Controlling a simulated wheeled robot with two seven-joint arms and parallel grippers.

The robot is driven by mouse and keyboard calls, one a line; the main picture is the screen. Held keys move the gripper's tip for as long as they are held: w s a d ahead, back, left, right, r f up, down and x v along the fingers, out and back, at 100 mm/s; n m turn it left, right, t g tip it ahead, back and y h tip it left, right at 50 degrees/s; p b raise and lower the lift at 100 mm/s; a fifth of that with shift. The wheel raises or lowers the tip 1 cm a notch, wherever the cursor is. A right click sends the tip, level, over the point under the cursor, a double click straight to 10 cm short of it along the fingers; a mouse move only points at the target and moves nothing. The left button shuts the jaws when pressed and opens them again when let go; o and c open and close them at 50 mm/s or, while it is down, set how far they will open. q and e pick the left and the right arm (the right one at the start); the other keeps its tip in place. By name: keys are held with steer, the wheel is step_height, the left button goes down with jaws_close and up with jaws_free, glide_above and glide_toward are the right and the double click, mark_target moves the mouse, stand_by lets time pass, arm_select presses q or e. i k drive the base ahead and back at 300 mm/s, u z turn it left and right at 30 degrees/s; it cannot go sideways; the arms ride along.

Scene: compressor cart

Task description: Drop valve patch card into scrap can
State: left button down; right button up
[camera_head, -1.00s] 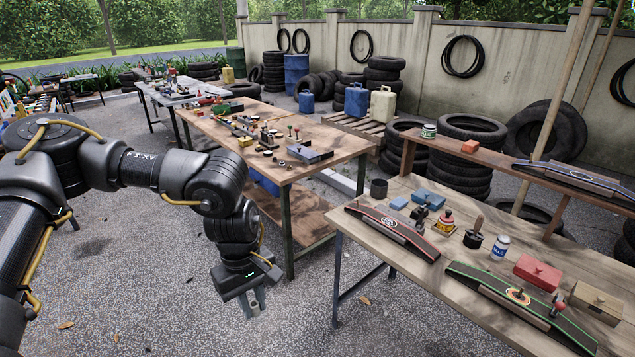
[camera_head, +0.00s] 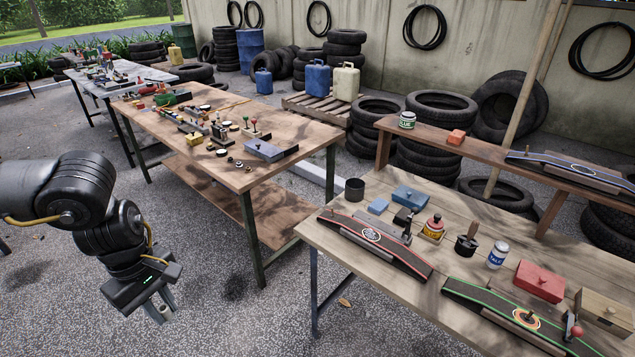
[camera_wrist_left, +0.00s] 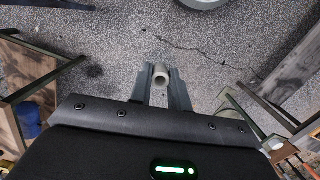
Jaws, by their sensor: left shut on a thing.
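My left gripper (camera_head: 160,308) hangs low over the gravel at the left of the head view, apart from the tables. In the left wrist view the gripper (camera_wrist_left: 160,82) is shut on a small pale, round-ended thing (camera_wrist_left: 161,75). I cannot tell from its shape whether this is the valve patch card. A small dark open can (camera_head: 354,190) stands at the back left corner of the near wooden table (camera_head: 325,228); it may be the scrap can, but I see no label. The gripper is well to the left of it and lower. My right gripper is not in view.
The near table also bears a curved dark board (camera_head: 375,243), blue boxes, a talc bottle (camera_head: 498,255) and a red box (camera_head: 539,281). A long cluttered bench (camera_head: 225,165) stands behind left. Tyres (camera_head: 435,150) stack behind. Gravel is open between gripper and near table.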

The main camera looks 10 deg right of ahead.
mark_target(356, 201)
steer(key=z, duration=0.45)
steer(key=i, duration=0.8)
steer(key=z, duration=1.05)
steer(key=i, duration=0.25)
steer(key=z, duration=0.25)
